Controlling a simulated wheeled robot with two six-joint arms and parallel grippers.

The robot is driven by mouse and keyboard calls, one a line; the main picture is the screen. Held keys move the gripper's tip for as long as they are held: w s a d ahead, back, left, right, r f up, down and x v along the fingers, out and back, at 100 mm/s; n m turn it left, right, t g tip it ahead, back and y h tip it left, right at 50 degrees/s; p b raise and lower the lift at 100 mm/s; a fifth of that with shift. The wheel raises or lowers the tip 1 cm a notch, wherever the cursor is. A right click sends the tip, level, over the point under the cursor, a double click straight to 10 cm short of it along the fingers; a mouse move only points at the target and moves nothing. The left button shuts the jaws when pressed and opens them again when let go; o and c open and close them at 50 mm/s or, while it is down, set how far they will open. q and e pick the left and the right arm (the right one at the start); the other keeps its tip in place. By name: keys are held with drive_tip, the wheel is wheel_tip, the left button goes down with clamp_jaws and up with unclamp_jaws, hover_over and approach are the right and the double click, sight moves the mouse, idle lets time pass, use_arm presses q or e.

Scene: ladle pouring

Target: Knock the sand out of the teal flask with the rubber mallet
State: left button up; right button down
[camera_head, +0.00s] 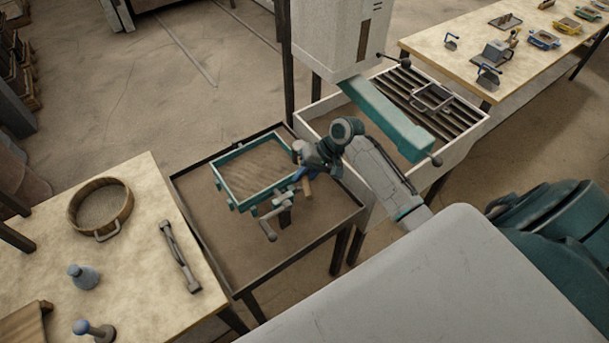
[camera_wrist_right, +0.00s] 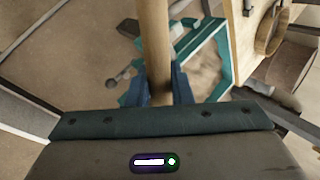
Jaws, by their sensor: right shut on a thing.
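The teal flask (camera_head: 222,187) is a rectangular frame filled with brown sand (camera_head: 258,170). It sits on a support above a dark-rimmed tray table, and part of it also shows in the right wrist view (camera_wrist_right: 224,72). My right gripper (camera_head: 303,174) is at the flask's right side, with its blue fingers shut on the wooden handle of the mallet (camera_head: 307,189). In the right wrist view the handle (camera_wrist_right: 155,40) runs up between the fingers (camera_wrist_right: 160,88). The mallet's head is hard to make out. Whether the mallet touches the flask I cannot tell. My left gripper is out of view.
The tray table (camera_head: 200,215) has bare room around the flask. A left table (camera_head: 150,200) holds a round sieve (camera_head: 128,208), a metal tool (camera_head: 180,257) and blue-topped rammers (camera_head: 85,277). A grey machine (camera_head: 325,40) and a slatted white bin (camera_head: 462,135) stand behind.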

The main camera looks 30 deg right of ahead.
drive_tip(key=shift+r, duration=0.1)
idle(1.2)
drive_tip(key=shift+r, duration=0.1)
drive_tip(key=shift+r, duration=2.4)
